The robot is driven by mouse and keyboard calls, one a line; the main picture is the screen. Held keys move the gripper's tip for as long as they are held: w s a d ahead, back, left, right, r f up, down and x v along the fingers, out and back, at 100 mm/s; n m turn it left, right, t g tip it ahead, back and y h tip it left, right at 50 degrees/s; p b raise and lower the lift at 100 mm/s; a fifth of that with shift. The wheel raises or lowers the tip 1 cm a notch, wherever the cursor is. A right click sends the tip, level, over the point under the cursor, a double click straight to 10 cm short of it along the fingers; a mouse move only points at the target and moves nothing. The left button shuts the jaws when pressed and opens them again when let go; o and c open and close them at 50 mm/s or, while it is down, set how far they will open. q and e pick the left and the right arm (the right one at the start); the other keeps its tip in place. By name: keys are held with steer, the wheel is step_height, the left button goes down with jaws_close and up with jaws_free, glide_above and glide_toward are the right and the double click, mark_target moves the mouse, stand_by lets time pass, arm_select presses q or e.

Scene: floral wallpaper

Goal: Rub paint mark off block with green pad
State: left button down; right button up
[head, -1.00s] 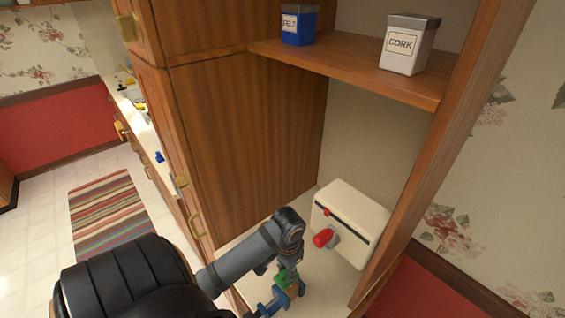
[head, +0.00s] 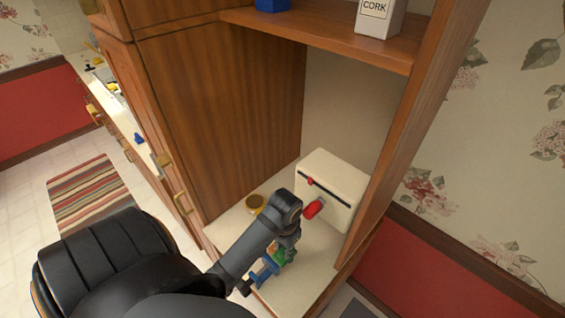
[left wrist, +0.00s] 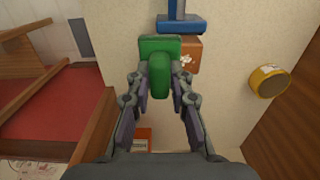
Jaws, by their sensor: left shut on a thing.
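My left gripper (left wrist: 160,80) is shut on the green pad (left wrist: 160,58), as the left wrist view shows. The pad is beside an orange-brown block (left wrist: 193,48) and overlaps its left part in that view; I cannot tell whether they touch. A white paint mark (left wrist: 186,61) shows on the block near the pad's right edge. A blue holder (left wrist: 180,25) is against the block's far side. In the head view, the left gripper (head: 288,243) is low over the cream counter, with the blue holder (head: 264,271) beside it; the arm partly hides the block. My right gripper is not in view.
A cream box (head: 337,181) with a red-knobbed lever (head: 313,208) stands close behind the gripper. A yellow round tin (left wrist: 268,81) sits to the right in the left wrist view. A wooden side panel (head: 215,120) and shelf (head: 320,40) enclose the space.

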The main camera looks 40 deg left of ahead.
arm_select(q)
steer(key=shift+s+f, duration=0.1)
steer(key=shift+a, duration=1.2)
steer(key=shift+w+a, duration=0.15)
steer(key=shift+a, duration=0.6)
steer(key=shift+w+a, duration=0.15)
steer(key=shift+a, duration=0.6)
steer(key=shift+a+r, duration=0.2)
steer(key=shift+a, duration=0.15)
steer(key=shift+w+r, duration=0.1)
steer(key=shift+r, duration=2.85)
